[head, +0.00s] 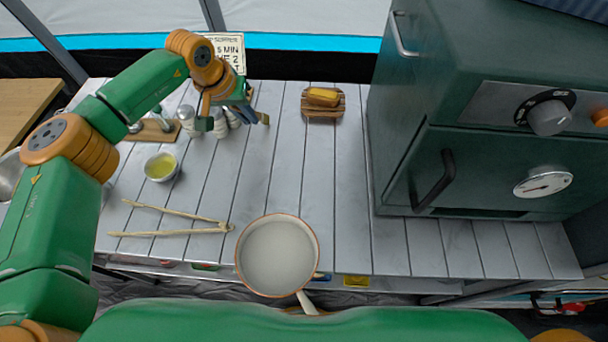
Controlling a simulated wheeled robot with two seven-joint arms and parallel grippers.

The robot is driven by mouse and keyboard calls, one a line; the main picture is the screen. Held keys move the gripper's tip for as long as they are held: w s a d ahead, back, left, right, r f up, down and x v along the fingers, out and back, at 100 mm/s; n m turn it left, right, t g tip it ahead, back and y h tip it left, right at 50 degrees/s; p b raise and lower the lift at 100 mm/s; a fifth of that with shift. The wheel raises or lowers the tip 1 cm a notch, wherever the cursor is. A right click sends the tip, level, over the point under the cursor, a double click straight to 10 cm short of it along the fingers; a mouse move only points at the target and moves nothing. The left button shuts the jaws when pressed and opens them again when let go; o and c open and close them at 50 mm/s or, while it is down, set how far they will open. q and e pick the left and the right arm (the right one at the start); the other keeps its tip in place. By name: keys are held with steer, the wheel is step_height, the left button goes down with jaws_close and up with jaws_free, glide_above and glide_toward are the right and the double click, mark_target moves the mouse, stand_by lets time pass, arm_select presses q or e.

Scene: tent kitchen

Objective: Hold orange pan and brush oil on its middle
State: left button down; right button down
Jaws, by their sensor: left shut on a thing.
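The pan (278,258), pale inside with an orange rim, sits at the front edge of the table, its light handle (307,303) pointing toward me. A small bowl (161,167) of yellow oil stands on the left of the table. My left gripper (240,108) is near the table's back edge, beyond the pan and beside the shakers. It is shut on what looks like a brush, with a tan tip (264,118) pointing right; the gripper hides much of it. The brush is well apart from the pan and the bowl. My right gripper is not in view.
Wooden tongs (178,231) lie left of the pan. Salt and pepper shakers (187,119) stand at the back left. A yellow block on a small wooden board (323,112) sits at the back. A dark green oven (470,165) fills the right. The table's middle is clear.

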arm_select(q)
steer(key=shift+w+a, duration=0.5)
steer(key=shift+w, duration=0.2)
steer(key=shift+w+a, duration=0.45)
steer(key=shift+w, duration=0.25)
steer(key=shift+r, duration=2.95)
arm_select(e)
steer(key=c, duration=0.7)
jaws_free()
